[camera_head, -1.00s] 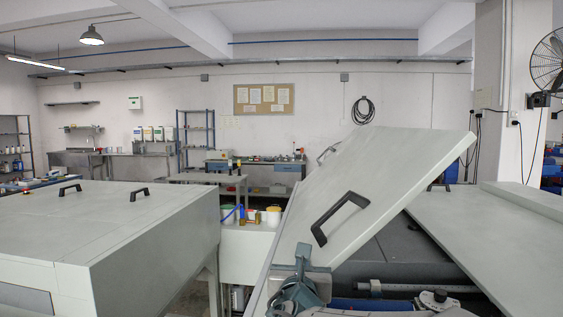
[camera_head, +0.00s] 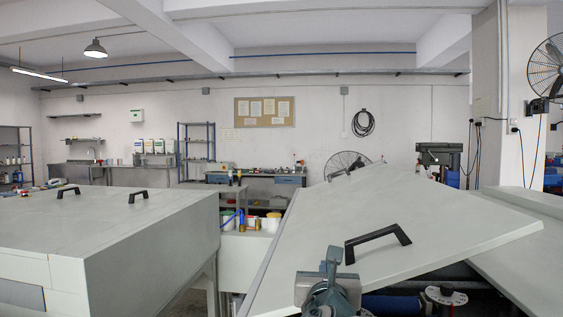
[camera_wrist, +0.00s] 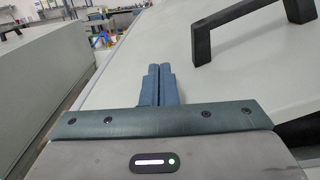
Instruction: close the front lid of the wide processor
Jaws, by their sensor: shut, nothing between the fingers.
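The front lid (camera_head: 420,212) of the wide processor is a pale grey panel with a black handle (camera_head: 376,241). It stands partly open at a shallow tilt, with a dark gap under its lower right edge. My gripper (camera_head: 333,258) is at the lid's near left part, left of the handle. In the wrist view my gripper (camera_wrist: 158,68) has its two blue fingers pressed together and empty, over the lid surface (camera_wrist: 190,85). The handle (camera_wrist: 238,22) is at upper right there. I cannot tell whether the fingertips touch the lid.
Another pale grey machine (camera_head: 130,235) with black handles stands at left, past a narrow gap. A flat grey panel (camera_head: 515,255) lies at right. Dark and blue machine parts show under the lid. A shelf bench (camera_head: 250,200) with containers stands behind.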

